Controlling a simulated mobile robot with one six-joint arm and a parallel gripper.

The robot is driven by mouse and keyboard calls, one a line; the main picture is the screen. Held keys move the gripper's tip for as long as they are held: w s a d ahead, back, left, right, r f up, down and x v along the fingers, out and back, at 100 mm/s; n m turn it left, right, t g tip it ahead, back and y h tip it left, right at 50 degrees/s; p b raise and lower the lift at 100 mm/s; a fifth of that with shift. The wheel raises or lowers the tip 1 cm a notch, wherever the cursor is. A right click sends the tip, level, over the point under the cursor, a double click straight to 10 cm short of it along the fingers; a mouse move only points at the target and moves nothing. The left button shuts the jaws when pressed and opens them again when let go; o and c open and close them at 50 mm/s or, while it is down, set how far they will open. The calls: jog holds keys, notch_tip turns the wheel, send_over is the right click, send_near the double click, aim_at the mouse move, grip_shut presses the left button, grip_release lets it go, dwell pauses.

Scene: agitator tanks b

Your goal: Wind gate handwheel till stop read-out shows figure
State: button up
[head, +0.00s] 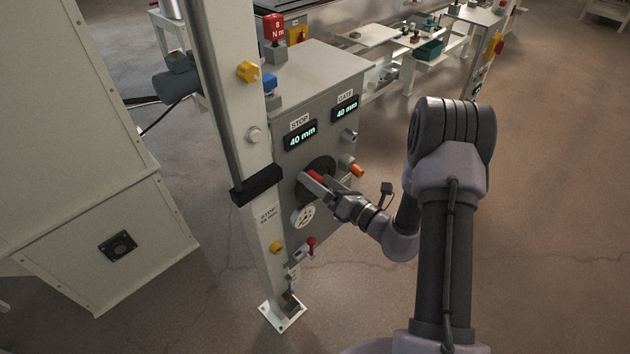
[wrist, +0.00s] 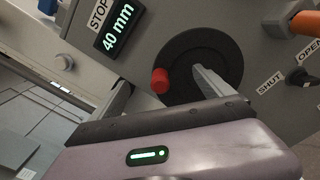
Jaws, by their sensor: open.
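The grey gate cabinet carries a black handwheel (head: 327,162) with a red knob (head: 316,177). The handwheel (wrist: 205,52) and knob (wrist: 160,80) also show in the wrist view. My gripper (head: 314,186) is open at the handwheel. In the wrist view its fingers (wrist: 161,86) stand apart, one on each side of the red knob; I cannot tell whether either touches it. The STOP read-out (head: 300,137) shows 40 mm, and it reads the same in the wrist view (wrist: 115,27). The GATE read-out (head: 345,109) shows 40 mm.
An orange-handled lever (head: 354,170) sits right of the handwheel, near SHUT and OPEN labels. A white holed dial (head: 303,216) and a red-tipped lever (head: 311,242) are below. A pale post (head: 232,120) stands left of the cabinet front. Floor is clear at right.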

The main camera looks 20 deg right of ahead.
jog(key=v, duration=0.5)
jog(key=shift+s+d+b, duration=0.2)
jog(key=shift+s+b, duration=0.1)
jog(key=shift+b, duration=0.1)
